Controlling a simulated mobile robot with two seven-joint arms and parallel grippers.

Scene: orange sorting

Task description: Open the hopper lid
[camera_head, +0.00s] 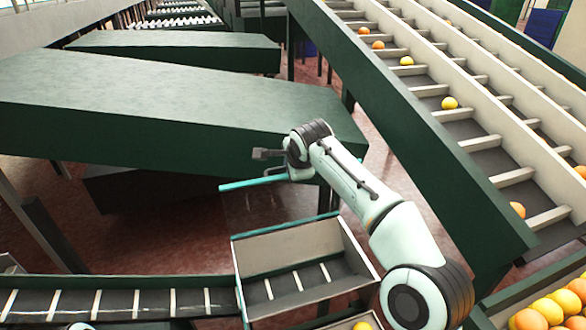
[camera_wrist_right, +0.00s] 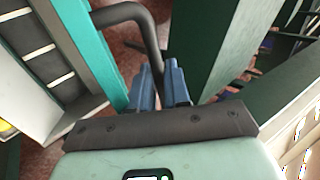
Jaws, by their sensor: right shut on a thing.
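The hopper (camera_head: 355,252) is a grey box with a teal rim at the lower middle of the head view, its inside showing. A teal strip (camera_head: 238,186) above and behind it looks like the lid seen nearly edge-on, raised clear of the opening. In the right wrist view the teal edge (camera_wrist_right: 98,48) runs down the left side, with a dark curved handle (camera_wrist_right: 128,11) beside it. My right gripper (camera_wrist_right: 160,76) is shut on this handle; in the head view the gripper (camera_head: 274,172) is at the strip, its fingertips hard to make out. My left gripper is out of view.
A slatted belt (camera_head: 115,303) runs into the hopper from the left. Large green housings (camera_head: 150,95) stand behind. A sloping conveyor (camera_head: 440,90) carries scattered oranges at the right. A crate of oranges (camera_head: 555,308) sits at the lower right.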

